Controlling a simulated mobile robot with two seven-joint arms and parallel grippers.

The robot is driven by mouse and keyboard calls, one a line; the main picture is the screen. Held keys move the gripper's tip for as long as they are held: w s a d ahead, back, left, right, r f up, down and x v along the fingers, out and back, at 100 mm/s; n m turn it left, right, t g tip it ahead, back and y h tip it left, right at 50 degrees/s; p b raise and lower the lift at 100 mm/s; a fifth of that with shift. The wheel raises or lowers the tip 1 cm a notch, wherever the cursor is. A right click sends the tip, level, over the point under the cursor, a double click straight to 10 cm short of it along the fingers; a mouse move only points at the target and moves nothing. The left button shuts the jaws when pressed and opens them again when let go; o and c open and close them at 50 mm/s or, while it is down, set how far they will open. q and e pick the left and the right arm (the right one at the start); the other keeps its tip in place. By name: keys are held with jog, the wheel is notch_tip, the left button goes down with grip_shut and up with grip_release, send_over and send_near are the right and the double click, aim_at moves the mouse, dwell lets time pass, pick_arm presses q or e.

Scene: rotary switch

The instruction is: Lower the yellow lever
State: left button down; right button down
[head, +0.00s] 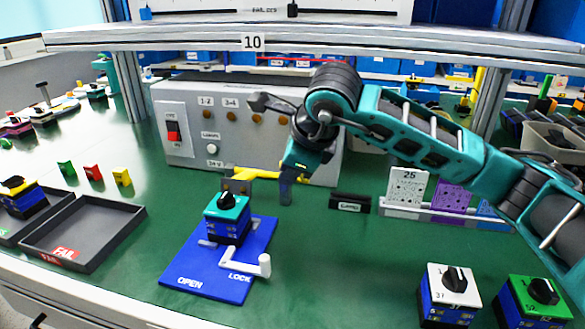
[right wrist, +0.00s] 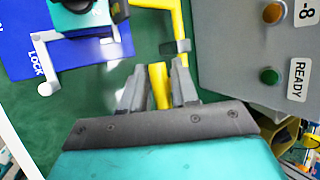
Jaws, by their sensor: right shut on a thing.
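The yellow lever (head: 262,175) runs sideways in front of the grey test box, above and behind the blue fixture. My right gripper (head: 287,190) is at the lever's right part, and its fingers point down. In the right wrist view the fingers (right wrist: 160,90) are shut on a yellow end of the lever (right wrist: 180,22). A rotary switch with a teal top and black knob (head: 228,205) stands upright in the blue fixture (head: 210,278). The fixture's white handle (head: 262,266) lies beside the word LOCK. My left gripper is in neither view.
The grey test box (head: 178,100) stands close behind the lever. A grey FAIL tray (head: 110,215) is at left. A small black label block (head: 350,202) lies right of my gripper. White (head: 447,290) and green (head: 535,300) switches stand front right. Green mat between is clear.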

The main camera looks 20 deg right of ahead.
jog(key=shift+t+h, duration=0.5)
jog(key=shift+s+a+f+b, duration=0.25)
jog(key=shift+f+b, duration=0.35)
jog(key=shift+b, duration=0.3)
jog(key=shift+s+a+f+b, duration=0.2)
jog(key=shift+s+f+b, duration=0.2)
jog(key=shift+f+b, duration=0.35)
jog(key=shift+s+a+f+b, duration=0.25)
jog(key=shift+f+b, duration=0.25)
jog(key=shift+b, duration=0.5)
jog(key=c, duration=1)
grip_release()
jog(key=shift+d, duration=0.1)
jog(key=shift+o, duration=0.2)
jog(key=shift+r, duration=0.15)
